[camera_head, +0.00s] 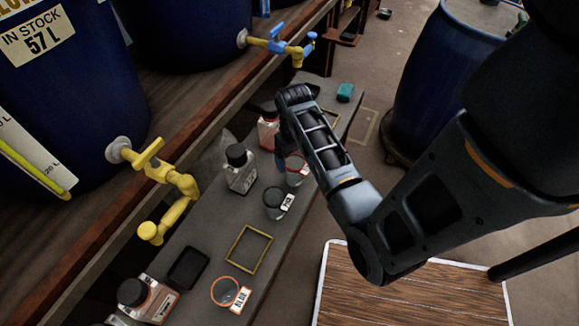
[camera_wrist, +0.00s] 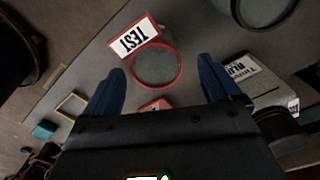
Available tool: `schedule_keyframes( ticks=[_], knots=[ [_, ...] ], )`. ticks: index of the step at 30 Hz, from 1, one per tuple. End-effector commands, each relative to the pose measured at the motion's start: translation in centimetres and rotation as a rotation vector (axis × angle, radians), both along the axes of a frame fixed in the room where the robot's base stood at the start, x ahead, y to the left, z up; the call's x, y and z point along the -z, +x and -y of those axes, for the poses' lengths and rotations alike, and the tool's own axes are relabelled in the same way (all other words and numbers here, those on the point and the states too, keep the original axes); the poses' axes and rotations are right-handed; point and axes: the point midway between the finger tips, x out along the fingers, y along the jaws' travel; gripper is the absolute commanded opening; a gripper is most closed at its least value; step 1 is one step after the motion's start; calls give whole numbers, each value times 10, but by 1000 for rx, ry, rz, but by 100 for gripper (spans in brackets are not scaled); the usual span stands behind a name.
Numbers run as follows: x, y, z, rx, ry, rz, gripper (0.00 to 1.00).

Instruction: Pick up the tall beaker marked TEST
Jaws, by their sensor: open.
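The TEST beaker (camera_wrist: 157,66) has a red rim and a white, red-edged label reading TEST (camera_wrist: 134,38). In the wrist view I look down on its round mouth, which sits between the fingertips of my gripper (camera_wrist: 163,66). My gripper is open, with a gap between each finger and the rim. I cannot tell how far the fingertips are above the rim or whether they reach beside the wall. In the head view the beaker (camera_head: 297,170) stands on the grey bench, partly hidden by my gripper (camera_head: 284,155).
A grey-rimmed beaker (camera_head: 274,201) stands close in front. A black-capped bottle (camera_head: 239,168) and a red-labelled bottle (camera_head: 268,128) stand to the left. Yellow taps (camera_head: 168,185) overhang the left side.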

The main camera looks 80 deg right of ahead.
Motion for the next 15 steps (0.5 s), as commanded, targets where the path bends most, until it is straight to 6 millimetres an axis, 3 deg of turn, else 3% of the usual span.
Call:
schedule_keyframes(
  ticks=[15],
  knots=[
    [49, -1, 7, 2, 1, -2, 90]
  ],
)
